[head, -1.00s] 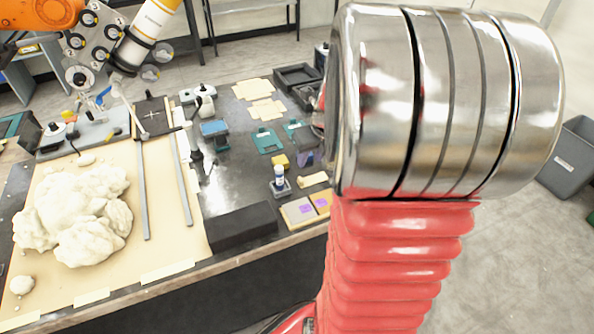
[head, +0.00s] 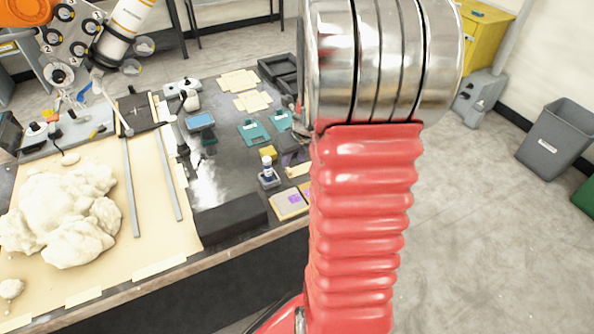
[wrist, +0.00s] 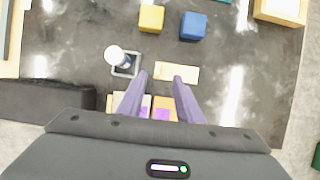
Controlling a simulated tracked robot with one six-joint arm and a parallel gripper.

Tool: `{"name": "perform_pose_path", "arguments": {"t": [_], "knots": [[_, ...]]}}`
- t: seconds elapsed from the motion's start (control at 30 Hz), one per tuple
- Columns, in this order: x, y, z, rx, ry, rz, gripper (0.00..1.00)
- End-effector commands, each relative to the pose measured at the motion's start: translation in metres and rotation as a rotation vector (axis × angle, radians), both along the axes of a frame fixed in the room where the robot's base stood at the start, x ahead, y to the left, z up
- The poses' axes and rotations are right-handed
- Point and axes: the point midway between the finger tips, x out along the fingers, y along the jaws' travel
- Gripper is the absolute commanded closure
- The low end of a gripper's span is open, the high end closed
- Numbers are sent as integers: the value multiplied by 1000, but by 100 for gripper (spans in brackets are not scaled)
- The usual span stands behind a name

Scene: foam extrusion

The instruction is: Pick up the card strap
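The card strap appears to be the short tan strip (wrist: 178,72) lying flat on the dark tabletop in the wrist view. In the head view a pale strip (head: 297,171) shows beside my red arm, partly hidden. My gripper (wrist: 161,79) has two purple fingers, spread apart with nothing seen between them. The fingertips appear just below the strip in the wrist view, the right one close to its lower edge. I cannot tell their height above the table.
A small holder with a white-capped bottle (wrist: 122,62) stands left of the strip. A yellow block (wrist: 151,18) and a blue block (wrist: 194,26) lie beyond it. Pads with purple labels (wrist: 163,111) lie under the fingers. A long black block (wrist: 45,98) is at left.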

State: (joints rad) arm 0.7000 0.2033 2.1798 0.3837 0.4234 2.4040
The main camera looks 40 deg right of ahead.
Motion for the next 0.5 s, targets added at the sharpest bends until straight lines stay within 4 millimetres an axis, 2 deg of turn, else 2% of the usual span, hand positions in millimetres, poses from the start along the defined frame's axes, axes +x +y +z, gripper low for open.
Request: {"name": "perform_pose_path", "arguments": {"t": [0.2,0.5], "knots": [[6,-1,-15,0,1,0,68],[6,-1,-15,0,0,0,68]]}}
